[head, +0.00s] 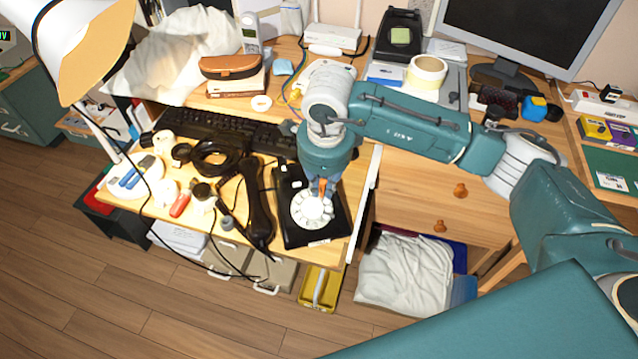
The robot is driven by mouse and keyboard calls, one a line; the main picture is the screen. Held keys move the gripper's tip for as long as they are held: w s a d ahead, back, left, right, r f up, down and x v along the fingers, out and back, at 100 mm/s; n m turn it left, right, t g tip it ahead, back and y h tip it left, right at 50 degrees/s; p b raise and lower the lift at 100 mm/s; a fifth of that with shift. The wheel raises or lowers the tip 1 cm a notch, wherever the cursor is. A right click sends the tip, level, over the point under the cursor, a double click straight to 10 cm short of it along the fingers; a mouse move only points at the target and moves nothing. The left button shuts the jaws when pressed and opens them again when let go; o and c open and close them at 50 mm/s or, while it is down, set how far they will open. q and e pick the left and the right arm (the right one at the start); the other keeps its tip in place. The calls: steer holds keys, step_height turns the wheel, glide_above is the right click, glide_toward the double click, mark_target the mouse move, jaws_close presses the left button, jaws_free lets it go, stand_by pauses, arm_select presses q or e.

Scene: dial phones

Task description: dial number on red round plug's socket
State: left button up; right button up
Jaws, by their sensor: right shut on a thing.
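A black dial phone (296,232) with a white rotary dial (312,209) lies on the lowered desk shelf. Its black handset (258,205) lies off the phone, just to its left. My right gripper (322,188) reaches down over the dial, shut on a small orange piece. The piece's lower end is at the dial's upper part; whether it touches cannot be told. A small red object (180,205) lies left of the handset among white round pieces and cables; I cannot tell if it is the red round plug. My left gripper is not in view.
A lamp (80,45) overhangs the left side. A monitor (525,35) stands at the back right. A yellow tray (320,288) is below the shelf.

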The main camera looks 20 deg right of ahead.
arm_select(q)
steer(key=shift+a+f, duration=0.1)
arm_select(e)
steer(key=shift+f, duration=0.1)
steer(key=shift+s+d+f, duration=0.15)
steer(key=shift+s+d, duration=0.15)
steer(key=shift+s, duration=0.2)
arm_select(q)
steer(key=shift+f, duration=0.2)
steer(key=shift+b, duration=0.3)
